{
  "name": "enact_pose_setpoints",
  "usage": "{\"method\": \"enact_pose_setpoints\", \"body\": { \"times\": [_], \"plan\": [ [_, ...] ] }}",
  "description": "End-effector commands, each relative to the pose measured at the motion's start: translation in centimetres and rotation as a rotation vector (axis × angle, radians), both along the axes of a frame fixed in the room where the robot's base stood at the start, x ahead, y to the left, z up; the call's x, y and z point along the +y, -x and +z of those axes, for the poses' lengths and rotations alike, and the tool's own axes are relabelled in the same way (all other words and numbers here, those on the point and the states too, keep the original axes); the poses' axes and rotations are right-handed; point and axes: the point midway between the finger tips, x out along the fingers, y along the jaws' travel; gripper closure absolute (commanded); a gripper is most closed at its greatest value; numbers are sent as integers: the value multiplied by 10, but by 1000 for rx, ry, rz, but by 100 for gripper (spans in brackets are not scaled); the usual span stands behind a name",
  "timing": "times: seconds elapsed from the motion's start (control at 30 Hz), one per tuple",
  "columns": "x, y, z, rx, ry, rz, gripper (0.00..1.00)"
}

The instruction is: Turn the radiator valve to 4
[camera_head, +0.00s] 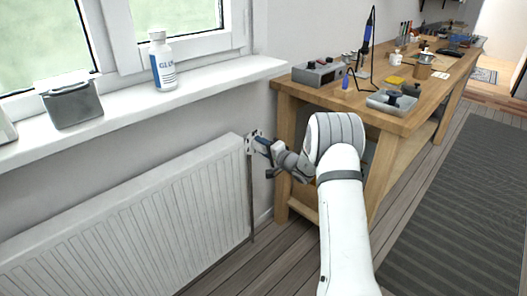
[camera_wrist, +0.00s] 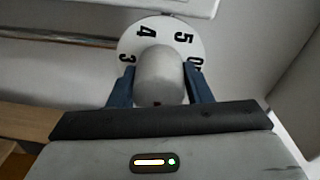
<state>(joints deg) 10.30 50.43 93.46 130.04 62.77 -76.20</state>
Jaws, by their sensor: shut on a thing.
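The radiator valve has a rounded grey knob (camera_wrist: 159,75) in front of a white number dial (camera_wrist: 163,28), seen in the wrist view. The dial shows 3 at the left, 4 at the upper left, 5 at the upper right and a partly hidden mark at the right. My gripper (camera_wrist: 161,88) is shut on the knob, one blue finger on each side. A small dark mark shows low on the knob; I cannot tell which setting the knob points to. In the head view my gripper (camera_head: 266,147) is at the white dial plate (camera_head: 251,143) by the radiator's upper right corner.
The white radiator (camera_head: 130,215) stands under the windowsill (camera_head: 215,80), which holds a glue bottle (camera_head: 161,62) and a grey box (camera_head: 72,102). A wooden workbench (camera_head: 290,88) with tools is close to the right of my arm. Open floor and a dark rug (camera_head: 455,210) lie further right.

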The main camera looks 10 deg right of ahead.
Motion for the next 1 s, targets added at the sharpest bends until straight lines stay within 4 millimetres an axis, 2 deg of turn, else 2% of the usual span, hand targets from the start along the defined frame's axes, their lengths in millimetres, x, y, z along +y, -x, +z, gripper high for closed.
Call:
{"method": "enact_pose_setpoints", "body": {
  "times": [1.0],
  "plan": [
    [-2,-2,4,564,-780,-1,78]
  ]
}}
